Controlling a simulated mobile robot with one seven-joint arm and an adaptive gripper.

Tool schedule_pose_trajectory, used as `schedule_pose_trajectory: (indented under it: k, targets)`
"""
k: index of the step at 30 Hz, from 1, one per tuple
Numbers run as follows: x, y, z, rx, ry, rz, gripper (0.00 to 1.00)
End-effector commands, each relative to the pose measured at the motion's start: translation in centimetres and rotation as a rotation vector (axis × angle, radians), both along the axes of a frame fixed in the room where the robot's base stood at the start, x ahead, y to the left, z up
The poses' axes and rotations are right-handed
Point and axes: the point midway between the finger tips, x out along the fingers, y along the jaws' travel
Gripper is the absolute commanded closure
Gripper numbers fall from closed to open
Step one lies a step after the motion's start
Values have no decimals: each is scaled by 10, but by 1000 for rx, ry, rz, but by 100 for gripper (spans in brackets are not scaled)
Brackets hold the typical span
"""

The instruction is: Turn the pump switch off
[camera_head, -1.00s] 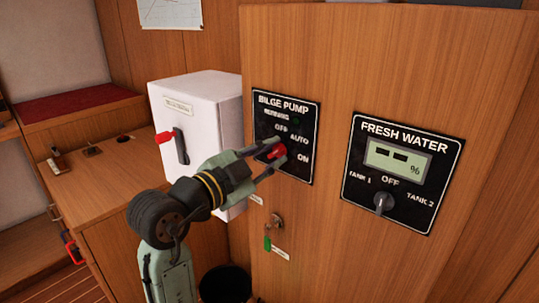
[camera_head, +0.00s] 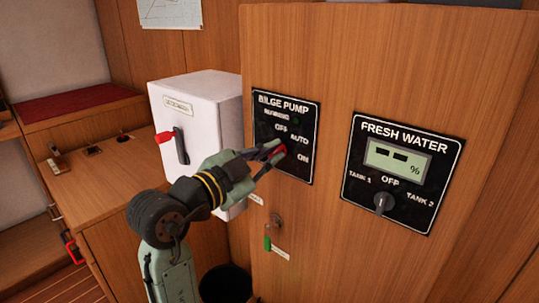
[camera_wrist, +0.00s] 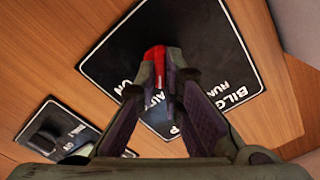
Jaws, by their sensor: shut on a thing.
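The black bilge pump panel (camera_head: 299,117) is on the wooden cabinet front, with OFF, AUTO and ON labels. Its red switch knob (camera_head: 282,150) is mostly covered by my fingers in the head view. In the wrist view the red knob (camera_wrist: 156,54) shows between the fingertips. My gripper (camera_head: 277,152) is at the panel, shut on the knob; it also shows in the wrist view (camera_wrist: 161,74). The knob's exact pointing direction is hard to tell because the fingers hide much of it.
The fresh water panel (camera_head: 417,208) with a grey knob (camera_head: 384,202) is to the right. A key with a green tag (camera_head: 268,243) hangs below the panel.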

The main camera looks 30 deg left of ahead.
Motion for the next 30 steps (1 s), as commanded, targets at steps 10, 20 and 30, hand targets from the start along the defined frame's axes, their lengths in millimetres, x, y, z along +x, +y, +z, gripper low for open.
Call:
schedule_pose_trajectory:
  k: [10, 20, 30]
  targets:
    - [1, 0, 1, -276, 39, -3, 100]
    - [0, 2, 2, -530, 75, -1, 100]
    - [1, 2, 1, -671, 94, -1, 100]
